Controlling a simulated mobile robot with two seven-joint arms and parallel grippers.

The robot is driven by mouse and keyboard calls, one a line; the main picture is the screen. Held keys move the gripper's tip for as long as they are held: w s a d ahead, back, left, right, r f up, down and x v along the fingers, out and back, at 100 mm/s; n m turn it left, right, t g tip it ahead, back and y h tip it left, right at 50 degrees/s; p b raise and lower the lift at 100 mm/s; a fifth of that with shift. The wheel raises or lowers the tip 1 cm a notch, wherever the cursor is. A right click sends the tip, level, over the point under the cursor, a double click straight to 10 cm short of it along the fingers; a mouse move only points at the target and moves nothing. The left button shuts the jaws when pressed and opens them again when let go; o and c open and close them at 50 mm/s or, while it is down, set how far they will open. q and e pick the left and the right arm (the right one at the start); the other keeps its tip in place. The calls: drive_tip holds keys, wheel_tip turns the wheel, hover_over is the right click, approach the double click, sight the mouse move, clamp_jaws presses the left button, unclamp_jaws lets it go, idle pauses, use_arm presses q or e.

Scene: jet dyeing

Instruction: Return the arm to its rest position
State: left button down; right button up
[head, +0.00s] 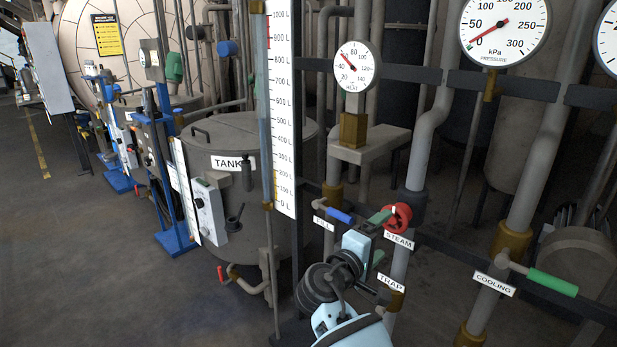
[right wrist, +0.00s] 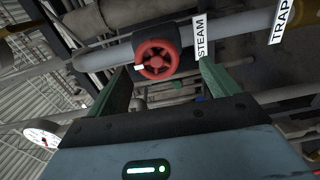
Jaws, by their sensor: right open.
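My right gripper (head: 378,236) is at the lower middle of the head view, at the end of my pale blue arm. Its two green fingers are spread apart with nothing between them. The red STEAM handwheel (head: 397,217) is close by the upper finger on a grey pipe. In the right wrist view, the handwheel (right wrist: 157,60) lies ahead, between the lines of the open fingers (right wrist: 166,76), and no finger is seen touching it. How wide the gap to it is, I cannot tell. My left gripper is in neither view.
A blue-handled FILL valve (head: 338,215) and a green-handled COOLING valve (head: 550,282) flank the wheel. The TRAP label (head: 391,284) is just below. Pipes, a white level scale (head: 282,120) and a grey tank (head: 250,130) crowd the area. Open floor (head: 90,260) lies left.

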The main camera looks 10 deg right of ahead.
drive_tip(key=s+f+n+y+p, duration=0.1)
drive_tip(key=s+f+y, duration=0.4)
drive_tip(key=f, duration=0.6)
drive_tip(key=s+f+y+p, duration=0.15)
drive_tip(key=s+f, duration=0.45)
drive_tip(key=f, duration=0.6)
drive_tip(key=s+a+f+m+g+y, duration=0.15)
drive_tip(key=s+f+y, duration=0.5)
drive_tip(key=s, duration=0.75)
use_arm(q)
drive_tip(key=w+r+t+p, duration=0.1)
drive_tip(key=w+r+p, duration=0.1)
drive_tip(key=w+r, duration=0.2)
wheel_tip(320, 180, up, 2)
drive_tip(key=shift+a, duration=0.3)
use_arm(e)
drive_tip(key=s+f+m+y, duration=0.1)
drive_tip(key=s+m, duration=0.4)
drive_tip(key=s, duration=1.5)
drive_tip(key=shift+s+a+f+g+y, duration=0.3)
drive_tip(key=shift+a+g+y, duration=0.15)
drive_tip(key=shift+y, duration=0.45)
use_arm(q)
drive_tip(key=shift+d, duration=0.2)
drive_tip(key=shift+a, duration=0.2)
